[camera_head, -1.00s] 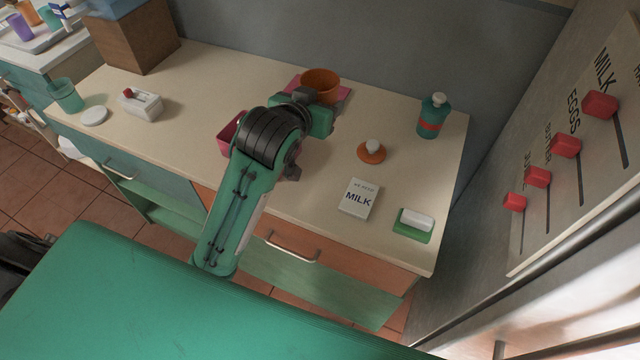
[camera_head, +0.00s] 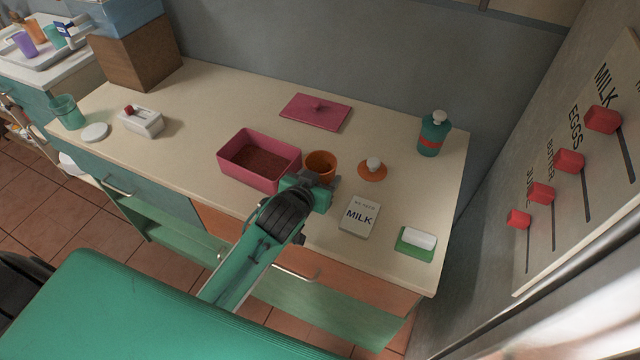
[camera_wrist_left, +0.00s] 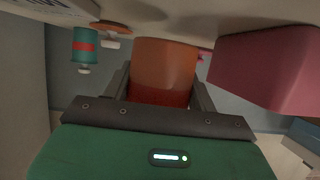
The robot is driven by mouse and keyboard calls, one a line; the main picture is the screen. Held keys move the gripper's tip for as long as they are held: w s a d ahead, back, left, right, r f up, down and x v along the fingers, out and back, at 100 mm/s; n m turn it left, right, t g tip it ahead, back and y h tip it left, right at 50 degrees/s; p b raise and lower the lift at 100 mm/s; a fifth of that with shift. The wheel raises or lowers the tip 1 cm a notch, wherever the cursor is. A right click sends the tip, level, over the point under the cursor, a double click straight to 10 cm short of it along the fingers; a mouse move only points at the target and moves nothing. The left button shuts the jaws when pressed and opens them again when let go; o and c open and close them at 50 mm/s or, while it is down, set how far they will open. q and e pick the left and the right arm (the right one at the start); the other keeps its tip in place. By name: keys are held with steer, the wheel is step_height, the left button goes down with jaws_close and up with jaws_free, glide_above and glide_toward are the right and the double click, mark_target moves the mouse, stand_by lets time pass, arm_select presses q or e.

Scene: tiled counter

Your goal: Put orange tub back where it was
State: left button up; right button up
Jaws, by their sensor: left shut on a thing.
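The orange tub (camera_head: 320,163) is upright at the counter's middle, just right of an open pink box (camera_head: 262,178). My left gripper (camera_head: 318,180) is shut on the tub from its near side. In the left wrist view the tub (camera_wrist_left: 163,72) sits between the two fingers, with the pink box (camera_wrist_left: 268,68) close beside it. I cannot tell whether the tub touches the counter. An orange lid with a white knob (camera_head: 372,170) lies right of the tub. My right gripper is not in view.
A pink lid (camera_head: 315,111) lies at the back. A milk card (camera_head: 359,215), a green dish with a white block (camera_head: 416,241) and a teal bottle (camera_head: 433,136) stand to the right. A white box with a red knob (camera_head: 141,121) stands left. The counter between the boxes is clear.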

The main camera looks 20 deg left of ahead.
arm_select(q)
step_height(320, 180, down, 2)
steer(key=shift+f, duration=0.3)
steer(key=shift+f, duration=0.2)
steer(key=o, duration=1.2)
steer(key=shift+o, duration=0.2)
steer(key=shift+r, duration=0.15)
